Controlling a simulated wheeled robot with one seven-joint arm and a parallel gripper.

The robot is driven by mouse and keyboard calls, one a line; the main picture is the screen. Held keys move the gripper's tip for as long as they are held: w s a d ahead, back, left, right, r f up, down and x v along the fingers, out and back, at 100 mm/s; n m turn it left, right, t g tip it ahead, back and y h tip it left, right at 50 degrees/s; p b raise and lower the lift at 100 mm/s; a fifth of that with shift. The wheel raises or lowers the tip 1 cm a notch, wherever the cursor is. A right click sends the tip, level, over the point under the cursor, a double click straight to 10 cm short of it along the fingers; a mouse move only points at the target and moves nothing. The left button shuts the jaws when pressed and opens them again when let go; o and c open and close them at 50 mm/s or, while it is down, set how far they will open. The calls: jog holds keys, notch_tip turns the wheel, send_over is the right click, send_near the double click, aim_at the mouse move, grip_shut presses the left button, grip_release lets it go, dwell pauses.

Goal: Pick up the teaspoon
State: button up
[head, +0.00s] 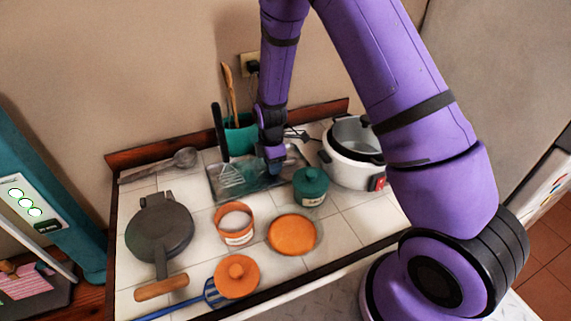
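I cannot clearly make out a teaspoon; it may be hidden by my gripper or too small to tell. My gripper (273,163) points down over the right part of a shiny grey tray (222,190) on the tiled counter. Its fingertips are small and dark, and I cannot tell whether they are open or hold anything. A slotted turner head (230,176) lies at the tray's left part, with a black handle (218,131) rising behind it. A long grey spoon or ladle (184,157) lies at the counter's back left.
A teal utensil pot (240,138) stands behind the tray. A teal lidded jar (310,184) and a white cooker (351,169) stand right of my gripper.

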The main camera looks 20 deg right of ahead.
jog(key=shift+f, duration=0.15)
grip_shut()
dwell(0.4)
notch_tip(320, 180, up, 10)
dwell(0.4)
